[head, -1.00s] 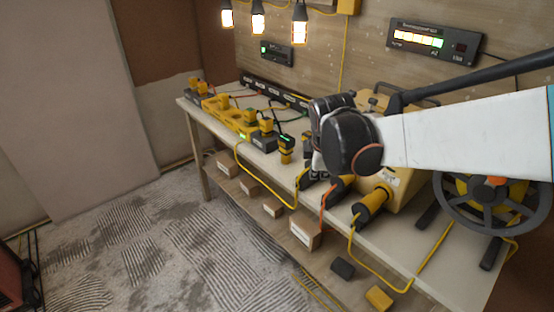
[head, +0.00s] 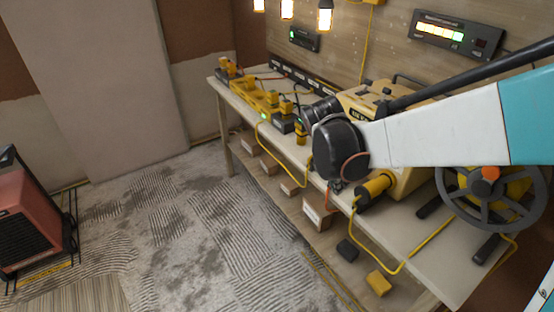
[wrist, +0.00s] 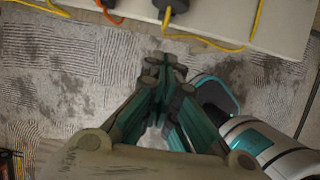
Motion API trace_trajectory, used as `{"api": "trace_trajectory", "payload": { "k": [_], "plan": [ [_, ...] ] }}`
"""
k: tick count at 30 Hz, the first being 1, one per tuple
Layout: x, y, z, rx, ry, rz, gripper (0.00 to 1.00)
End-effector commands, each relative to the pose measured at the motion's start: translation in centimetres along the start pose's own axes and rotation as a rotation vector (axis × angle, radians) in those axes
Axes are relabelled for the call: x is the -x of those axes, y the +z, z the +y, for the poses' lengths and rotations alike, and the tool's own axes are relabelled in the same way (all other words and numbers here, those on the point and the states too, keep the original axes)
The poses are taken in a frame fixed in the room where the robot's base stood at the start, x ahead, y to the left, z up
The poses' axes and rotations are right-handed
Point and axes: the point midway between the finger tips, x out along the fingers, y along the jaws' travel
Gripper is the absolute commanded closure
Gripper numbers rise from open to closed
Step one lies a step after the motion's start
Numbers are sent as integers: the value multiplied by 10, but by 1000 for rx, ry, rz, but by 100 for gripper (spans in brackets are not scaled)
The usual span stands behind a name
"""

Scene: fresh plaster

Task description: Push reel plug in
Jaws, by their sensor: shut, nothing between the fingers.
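The reel plug (head: 373,193), yellow with a black end, sits at the front of the yellow power unit (head: 408,178). Its yellow cable runs over the bench edge to the cable reel (head: 492,198) on the right. I cannot tell how deep the plug is seated. In the wrist view, a dark plug end (wrist: 178,5) with a yellow cable shows at the top edge. My gripper (wrist: 164,66) has its teal fingers shut and empty, pointing toward that bench edge, apart from the plug. In the head view my wrist hides the fingers.
The long bench (head: 425,262) carries a row of yellow plugs and adapters (head: 262,100) on its left part. An orange cable (wrist: 112,14) hangs beside the plug. Cartons (head: 318,211) stand on the lower shelf. A red heater (head: 28,225) stands at the left. The floor between is clear.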

Motion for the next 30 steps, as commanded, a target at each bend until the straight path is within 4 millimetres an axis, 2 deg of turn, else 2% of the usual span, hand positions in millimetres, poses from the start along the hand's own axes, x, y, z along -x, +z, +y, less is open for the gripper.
{"api": "trace_trajectory", "payload": {
  "k": [1, 5, 18, 24, 30],
  "plan": [
    [0, -5, -3, 17, -1, -1, 100],
    [-15, -6, -3, 16, -2, -1, 100],
    [-102, -4, -2, 10, -3, -1, 100],
    [-110, 23, -2, 8, -3, -2, 100],
    [-113, 34, -2, 10, -3, -1, 100]
  ]
}}
